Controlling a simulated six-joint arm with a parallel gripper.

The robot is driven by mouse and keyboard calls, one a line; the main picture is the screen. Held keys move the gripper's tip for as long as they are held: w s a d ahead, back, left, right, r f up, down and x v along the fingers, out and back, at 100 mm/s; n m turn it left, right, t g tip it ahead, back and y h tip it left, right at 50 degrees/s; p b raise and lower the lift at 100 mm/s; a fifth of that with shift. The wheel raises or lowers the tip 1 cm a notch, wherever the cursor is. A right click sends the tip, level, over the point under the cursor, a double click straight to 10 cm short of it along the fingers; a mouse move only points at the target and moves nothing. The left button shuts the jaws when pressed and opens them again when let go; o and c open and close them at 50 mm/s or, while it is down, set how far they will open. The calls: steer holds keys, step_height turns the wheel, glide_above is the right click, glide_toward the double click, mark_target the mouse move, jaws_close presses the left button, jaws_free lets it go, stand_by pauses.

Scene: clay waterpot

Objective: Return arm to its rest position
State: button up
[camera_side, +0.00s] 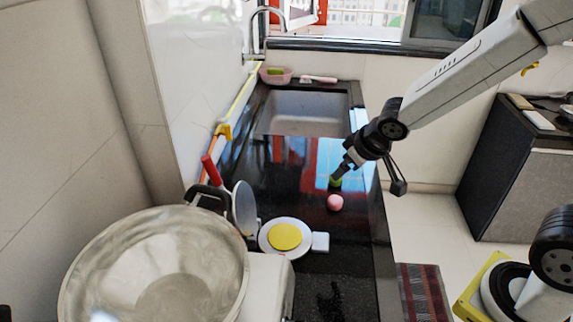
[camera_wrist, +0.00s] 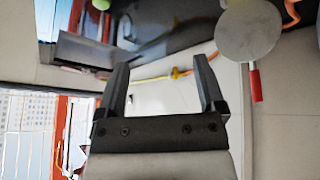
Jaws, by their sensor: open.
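My gripper (camera_side: 342,173) hangs over the right side of the black counter, with my arm coming in from the upper right. In the wrist view its two dark fingers (camera_wrist: 163,72) are apart, with nothing held between them. A small green thing (camera_side: 335,184) shows right at the fingertips in the side view. A green thing also shows at the top of the wrist view (camera_wrist: 101,4), away from the fingers. A round pink object (camera_side: 335,202) rests on the counter just in front of the gripper. I cannot tell the gripper's exact height above the counter.
A white plate with a yellow disc (camera_side: 285,237) lies on the counter (camera_side: 280,185). A pan (camera_side: 244,208) stands at the left, behind a large metal pot (camera_side: 150,265). The sink (camera_side: 303,112) is at the back. Open floor lies to the right of the counter.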

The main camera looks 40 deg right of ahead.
steer(key=s+f+m+g, duration=0.1)
steer(key=s+f+g, duration=0.2)
steer(key=s, duration=0.7)
steer(key=shift+s+d+f+y, duration=0.2)
steer(key=shift+y, duration=0.1)
stand_by(1.1)
